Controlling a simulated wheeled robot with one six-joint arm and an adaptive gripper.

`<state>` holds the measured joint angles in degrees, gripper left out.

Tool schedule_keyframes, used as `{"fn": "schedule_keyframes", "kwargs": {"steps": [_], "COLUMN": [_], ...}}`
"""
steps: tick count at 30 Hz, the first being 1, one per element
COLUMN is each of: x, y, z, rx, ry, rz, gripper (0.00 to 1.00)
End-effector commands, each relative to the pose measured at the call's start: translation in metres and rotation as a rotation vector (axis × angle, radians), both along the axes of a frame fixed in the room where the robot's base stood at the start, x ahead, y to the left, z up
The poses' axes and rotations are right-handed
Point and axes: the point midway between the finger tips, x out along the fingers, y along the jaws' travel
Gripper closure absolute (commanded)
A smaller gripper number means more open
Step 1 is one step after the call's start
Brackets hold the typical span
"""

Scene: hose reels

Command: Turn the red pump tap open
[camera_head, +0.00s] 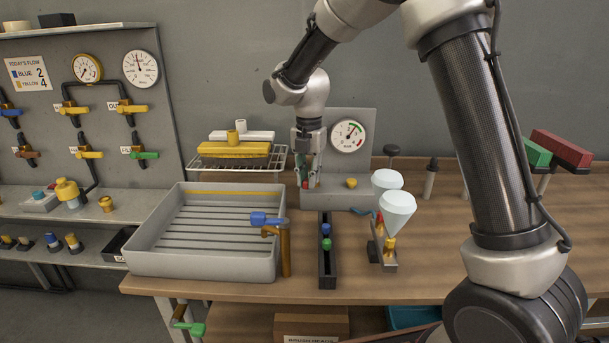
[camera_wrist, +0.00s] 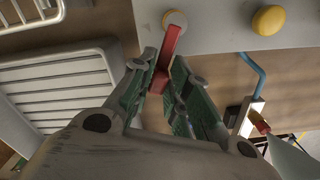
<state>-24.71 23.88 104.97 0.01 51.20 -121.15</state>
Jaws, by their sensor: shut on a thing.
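The red pump tap (camera_wrist: 172,45) is a narrow red lever on a round pale base at the foot of the grey pump panel (camera_wrist: 220,22). My gripper (camera_wrist: 165,82) is shut on the lever's near end, with one green-padded finger on each side of it. In the head view my gripper (camera_head: 308,172) points down in front of the left part of the panel (camera_head: 341,114). There the fingers hide most of the red tap (camera_head: 304,184). The dial gauge (camera_head: 348,136) on the panel has its needle tilted up to the right.
A yellow knob (camera_head: 351,183) sits on the panel right of my gripper. A grey slatted basin (camera_head: 270,265) and a wire rack (camera_head: 276,160) stand to the left. A black holder (camera_head: 327,270) and pale funnel-like heads (camera_head: 397,208) stand in front.

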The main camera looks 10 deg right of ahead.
Motion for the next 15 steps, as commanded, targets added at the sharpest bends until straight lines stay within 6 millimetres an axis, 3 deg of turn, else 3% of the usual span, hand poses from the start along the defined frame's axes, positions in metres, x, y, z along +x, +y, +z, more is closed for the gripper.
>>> {"fn": "schedule_keyframes", "kwargs": {"steps": [15], "x": [-0.0043], "y": [-0.0099], "z": [0.0011], "rx": [0.001], "ry": [-0.003], "rz": [0.217], "gripper": [1.0]}}
